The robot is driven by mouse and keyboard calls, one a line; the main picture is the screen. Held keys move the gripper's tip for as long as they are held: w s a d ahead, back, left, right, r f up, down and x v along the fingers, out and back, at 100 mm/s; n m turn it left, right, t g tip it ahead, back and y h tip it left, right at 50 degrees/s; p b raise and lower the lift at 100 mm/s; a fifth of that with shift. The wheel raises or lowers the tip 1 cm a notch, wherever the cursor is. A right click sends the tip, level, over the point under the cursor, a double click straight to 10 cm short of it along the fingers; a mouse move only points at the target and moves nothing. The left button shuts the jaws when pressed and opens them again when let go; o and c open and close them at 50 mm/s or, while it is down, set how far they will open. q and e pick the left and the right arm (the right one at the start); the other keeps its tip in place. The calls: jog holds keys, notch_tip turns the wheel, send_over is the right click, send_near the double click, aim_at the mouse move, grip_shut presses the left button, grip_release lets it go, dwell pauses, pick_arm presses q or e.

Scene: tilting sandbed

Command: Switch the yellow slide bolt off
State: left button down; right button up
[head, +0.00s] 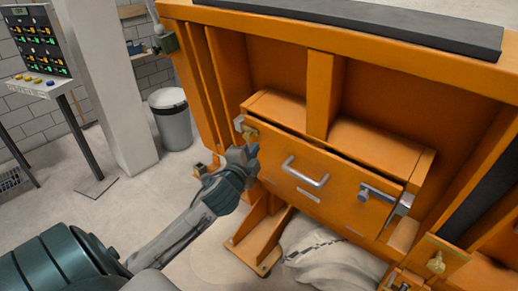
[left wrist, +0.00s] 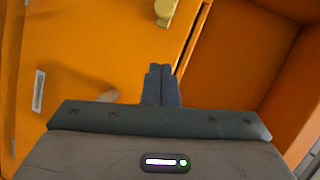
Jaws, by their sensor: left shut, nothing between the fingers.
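The orange drawer (head: 318,175) is set in the wooden frame and looks closed. A small yellow-brass fitting (head: 250,133), seemingly the yellow slide bolt, sits at its upper left corner beside a grey metal piece. In the left wrist view a pale yellow knob (left wrist: 165,9) shows at the top edge, a little beyond the fingertips and apart from them. My left gripper (head: 246,156) is just below the brass fitting, in front of the drawer's left end. Its fingers (left wrist: 162,72) are together and empty. The bolt's position is too small to tell. My right gripper is out of view.
The drawer has a metal handle (head: 305,172) and a grey bolt (head: 376,193) at its right end. Another brass fitting (head: 436,262) is at lower right. A pale sack (head: 325,255) lies below.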

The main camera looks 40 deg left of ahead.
pick_arm(q)
jog(key=b+v, duration=0.1)
jog(key=v, duration=0.4)
jog(key=shift+s+d, duration=0.1)
jog(key=shift+d, duration=0.05)
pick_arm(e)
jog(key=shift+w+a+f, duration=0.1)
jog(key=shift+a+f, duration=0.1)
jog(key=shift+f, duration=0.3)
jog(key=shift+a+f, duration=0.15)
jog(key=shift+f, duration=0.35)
pick_arm(q)
jog(key=shift+r, duration=0.1)
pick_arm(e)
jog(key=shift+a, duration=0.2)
